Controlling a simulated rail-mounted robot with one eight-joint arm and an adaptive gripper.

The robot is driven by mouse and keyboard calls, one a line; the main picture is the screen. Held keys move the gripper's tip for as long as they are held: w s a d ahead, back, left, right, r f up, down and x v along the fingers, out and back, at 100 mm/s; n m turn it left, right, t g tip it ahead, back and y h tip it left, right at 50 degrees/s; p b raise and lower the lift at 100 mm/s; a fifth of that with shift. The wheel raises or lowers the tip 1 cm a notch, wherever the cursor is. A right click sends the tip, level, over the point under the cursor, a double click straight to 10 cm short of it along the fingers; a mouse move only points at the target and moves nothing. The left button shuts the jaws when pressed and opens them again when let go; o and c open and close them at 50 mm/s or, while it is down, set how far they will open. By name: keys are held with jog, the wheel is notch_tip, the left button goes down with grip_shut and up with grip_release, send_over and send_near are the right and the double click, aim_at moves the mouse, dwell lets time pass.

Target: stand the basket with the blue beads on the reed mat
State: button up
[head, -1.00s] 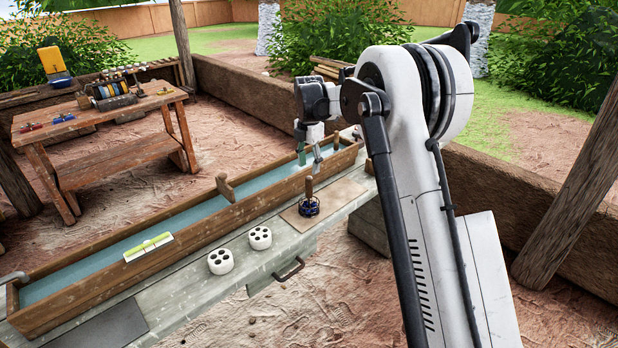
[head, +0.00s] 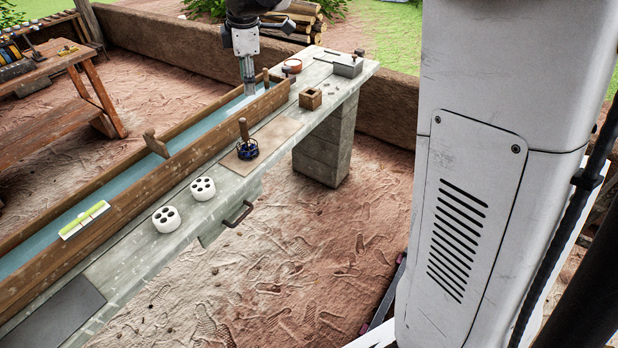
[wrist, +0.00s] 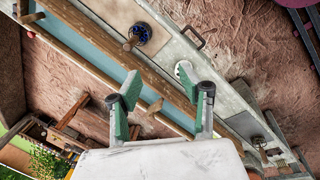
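A small dark basket with blue on it (head: 247,149) and an upright wooden handle stands on a flat tan mat (head: 283,131) on the stone bench. It also shows in the wrist view (wrist: 143,33), at the top middle, beyond my fingertips. The beads are too small to make out singly. My gripper (head: 249,91) points down over the far part of the water trough, behind and apart from the basket. In the wrist view my gripper (wrist: 163,91) has its two green-padded fingers wide apart, with nothing held between them.
The wooden trough (head: 205,140) runs along the bench, with a wooden piece across it. Two white holed blocks (head: 166,219) (head: 203,189) stand nearer. A dark slab (head: 55,308) lies at lower left. A small wooden box (head: 310,99) and a grey block (head: 348,66) stand farther back.

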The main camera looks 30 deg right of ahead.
jog(key=s+r+m+t, duration=0.2)
jog(key=s+m, duration=0.6)
jog(key=s, duration=1)
jog(key=s+f+m+t, duration=0.1)
jog(key=s+f+m, duration=0.2)
jog(key=s, duration=0.4)
jog(key=s+f+m+t, duration=0.1)
jog(key=s+f+m, duration=0.3)
jog(key=s, duration=0.3)
jog(key=shift+s+m+t, duration=0.2)
jog(key=shift+m+t, duration=0.2)
